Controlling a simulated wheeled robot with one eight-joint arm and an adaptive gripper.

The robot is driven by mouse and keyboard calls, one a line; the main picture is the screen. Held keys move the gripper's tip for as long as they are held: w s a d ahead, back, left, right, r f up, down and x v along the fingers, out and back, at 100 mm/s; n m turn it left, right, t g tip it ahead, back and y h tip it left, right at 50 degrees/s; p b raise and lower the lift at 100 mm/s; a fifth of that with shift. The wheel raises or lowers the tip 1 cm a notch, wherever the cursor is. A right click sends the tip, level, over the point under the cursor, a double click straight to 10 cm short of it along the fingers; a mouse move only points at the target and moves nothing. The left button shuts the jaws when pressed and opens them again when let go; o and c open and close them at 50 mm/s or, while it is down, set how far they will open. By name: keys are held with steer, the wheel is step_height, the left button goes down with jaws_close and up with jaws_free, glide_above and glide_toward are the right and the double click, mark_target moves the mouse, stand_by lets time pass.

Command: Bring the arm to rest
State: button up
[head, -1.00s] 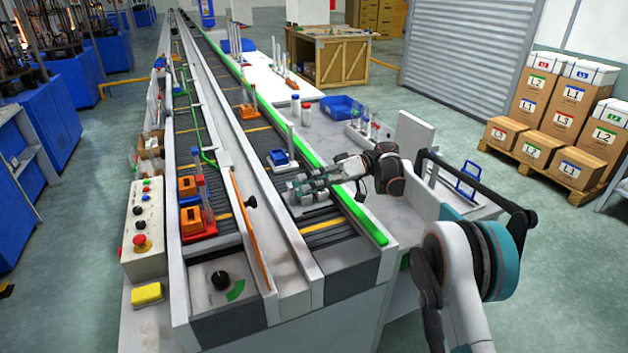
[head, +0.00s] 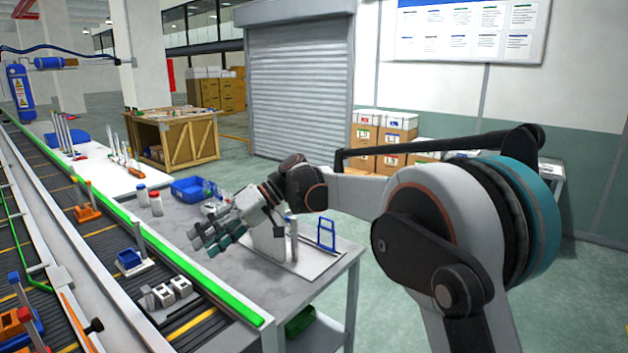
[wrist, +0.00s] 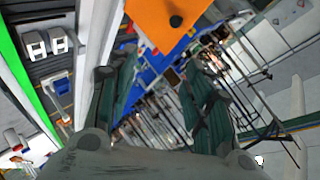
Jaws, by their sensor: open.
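My gripper (head: 217,238) is in the air over the front part of the grey side table (head: 195,256) in the head view. Its fingers point left toward the green-edged conveyor (head: 190,275). In the wrist view my gripper (wrist: 160,105) has its two fingers apart with nothing held between them. My arm reaches in from the right, bent at the large shoulder joint.
A blue bin (head: 188,190) and two small bottles (head: 148,198) stand on the table. A blue wire frame (head: 326,234) stands on the board at right. On the conveyor are a blue block (head: 129,259) and grey-white pieces (head: 168,292). Open floor lies beyond the table.

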steer(key=s+d+r+m+t+h, duration=0.1)
steer(key=s+d+m+t+h, duration=0.2)
steer(key=d, duration=0.7)
steer(key=s+d+r+m+t+h, duration=0.1)
steer(key=s+d+m+t, duration=0.4)
steer(key=d, duration=0.6)
steer(key=s+d+f+m+t+h, duration=0.1)
steer(key=s+d+f+t+h, duration=0.1)
steer(key=s+d+f, duration=0.3)
steer(key=s+d+f+m+t+h, duration=0.2)
steer(key=s+d+f+h, duration=0.3)
steer(key=s+d, duration=0.9)
steer(key=d+f, duration=0.1)
steer(key=d, duration=0.2)
steer(key=shift+d+b, duration=0.15)
steer(key=shift+b, duration=0.15)
steer(key=shift+w, duration=0.1)
